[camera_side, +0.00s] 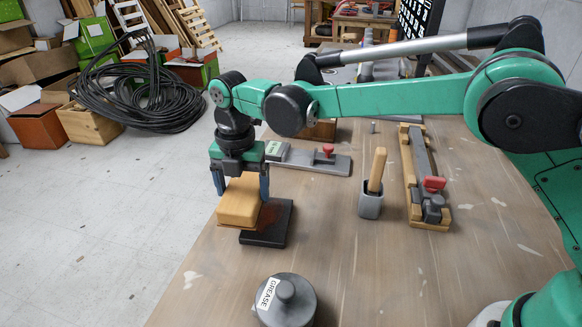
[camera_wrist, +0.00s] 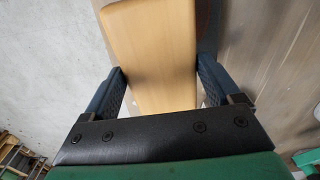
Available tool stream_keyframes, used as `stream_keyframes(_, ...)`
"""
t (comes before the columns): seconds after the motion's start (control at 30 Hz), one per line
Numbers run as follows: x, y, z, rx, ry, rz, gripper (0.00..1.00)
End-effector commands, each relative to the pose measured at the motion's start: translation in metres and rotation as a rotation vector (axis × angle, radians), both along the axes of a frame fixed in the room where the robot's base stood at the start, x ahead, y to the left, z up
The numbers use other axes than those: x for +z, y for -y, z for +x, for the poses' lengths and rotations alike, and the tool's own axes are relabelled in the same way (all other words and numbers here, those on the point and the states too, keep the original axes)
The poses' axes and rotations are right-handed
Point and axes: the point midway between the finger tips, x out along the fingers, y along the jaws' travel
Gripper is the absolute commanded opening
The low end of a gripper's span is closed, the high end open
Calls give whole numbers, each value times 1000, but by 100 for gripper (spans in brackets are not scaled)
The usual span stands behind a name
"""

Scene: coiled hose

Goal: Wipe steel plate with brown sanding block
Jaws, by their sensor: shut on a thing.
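The sanding block (camera_side: 239,202) is a light-brown block held in my gripper (camera_side: 240,190). My gripper points down with its two blue fingers shut on the block's sides. In the wrist view the block (camera_wrist: 152,55) fills the space between the fingers of my gripper (camera_wrist: 157,88). The steel plate (camera_side: 268,236) is a dark slab with a reddish-brown rusty patch, lying near the left edge of the table. The block is over the plate's left part and covers some of it. I cannot tell whether the block touches the plate.
A grey grease pot (camera_side: 288,302) stands at the front of the wooden table (camera_side: 330,235). A coiled hose (camera_side: 140,95) lies beyond.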

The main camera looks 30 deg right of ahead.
Motion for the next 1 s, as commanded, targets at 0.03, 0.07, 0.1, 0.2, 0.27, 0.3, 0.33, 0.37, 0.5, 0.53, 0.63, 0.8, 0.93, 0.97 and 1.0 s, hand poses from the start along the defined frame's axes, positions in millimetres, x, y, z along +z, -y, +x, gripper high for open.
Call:
stream_keyframes(0.03, -5, 0, 0, 0, 0, 0, 41)
stream_keyframes(0.07, -8, 0, 0, 0, 0, 0, 41)
stream_keyframes(0.1, -11, 0, 0, 0, 0, 0, 41)
stream_keyframes(0.2, -20, 0, 0, 0, 0, 0, 41)
stream_keyframes(0.27, -26, 0, 0, 0, 0, 0, 41)
stream_keyframes(0.3, -30, 0, 0, 0, 0, 0, 41)
stream_keyframes(0.33, -36, 0, 0, 0, 0, 0, 41)
stream_keyframes(0.37, -41, 0, 0, 0, 0, 0, 41)
stream_keyframes(0.5, -41, 11, -9, -1, 0, 0, 34)
stream_keyframes(0.53, -39, 13, -11, -1, 0, 0, 34)
stream_keyframes(0.63, -40, 21, -17, -1, 0, 0, 34)
stream_keyframes(0.8, -39, 32, -26, -1, 0, 0, 34)
stream_keyframes(0.93, -41, 42, -34, -1, 0, 0, 34)
stream_keyframes(0.97, -39, 44, -35, -1, 0, 0, 34)
stream_keyframes(1.0, -40, 47, -38, -1, 0, 0, 34)
